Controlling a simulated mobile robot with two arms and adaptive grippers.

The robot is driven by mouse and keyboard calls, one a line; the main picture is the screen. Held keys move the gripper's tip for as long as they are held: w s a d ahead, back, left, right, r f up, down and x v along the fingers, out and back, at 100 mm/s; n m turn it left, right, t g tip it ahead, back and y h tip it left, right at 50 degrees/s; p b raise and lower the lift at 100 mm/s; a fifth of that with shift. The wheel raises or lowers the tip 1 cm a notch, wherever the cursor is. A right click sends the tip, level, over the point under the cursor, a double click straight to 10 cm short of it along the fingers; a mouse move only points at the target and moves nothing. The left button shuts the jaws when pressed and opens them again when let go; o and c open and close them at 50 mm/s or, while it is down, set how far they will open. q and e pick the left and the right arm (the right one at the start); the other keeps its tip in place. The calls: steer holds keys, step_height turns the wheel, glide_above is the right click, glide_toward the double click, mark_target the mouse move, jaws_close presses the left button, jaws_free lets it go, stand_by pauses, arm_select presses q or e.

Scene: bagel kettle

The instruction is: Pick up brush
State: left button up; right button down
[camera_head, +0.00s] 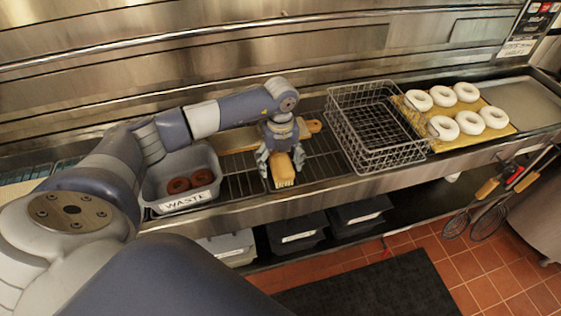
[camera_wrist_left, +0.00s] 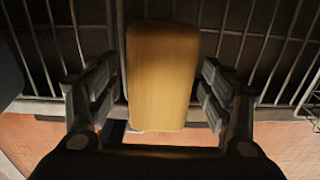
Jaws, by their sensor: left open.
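The brush (camera_head: 283,172) has a tan wooden block and pale bristles at its front end. It lies on the dark wire rack near the front edge of the counter. My left gripper (camera_head: 279,166) reaches down over it with its fingers on either side. In the left wrist view the brush's wooden block (camera_wrist_left: 162,75) sits between the open fingers of the left gripper (camera_wrist_left: 160,98), with a visible gap on both sides. My right gripper is not in view.
A grey bin marked WASTE (camera_head: 188,201) holds brown rings left of the brush. A wire basket (camera_head: 372,130) stands to the right. A wooden board (camera_head: 237,138) lies behind my gripper. White rings sit on a yellow board (camera_head: 508,128) at the far right.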

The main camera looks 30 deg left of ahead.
arm_select(q)
steer(key=shift+f, duration=0.55)
steer(key=c, duration=1.2)
steer(key=shift+r, duration=0.1)
steer(key=shift+w+r+b, duration=0.1)
steer(key=shift+r+b, duration=0.3)
steer(key=shift+s+r+b, duration=0.15)
steer(key=shift+r+b, duration=0.25)
steer(key=shift+r, duration=0.2)
steer(key=shift+s+r+b, duration=0.15)
steer(key=shift+r+b, duration=0.25)
steer(key=shift+r, duration=0.15)
steer(key=s+d+r+b, duration=0.1)
steer(key=s+d+b, duration=0.2)
steer(key=s, duration=1.2)
steer(key=shift+d+r+b, duration=0.2)
steer(key=shift+r+b, duration=0.2)
steer(key=shift+b, duration=0.45)
steer(key=shift+s, duration=0.1)
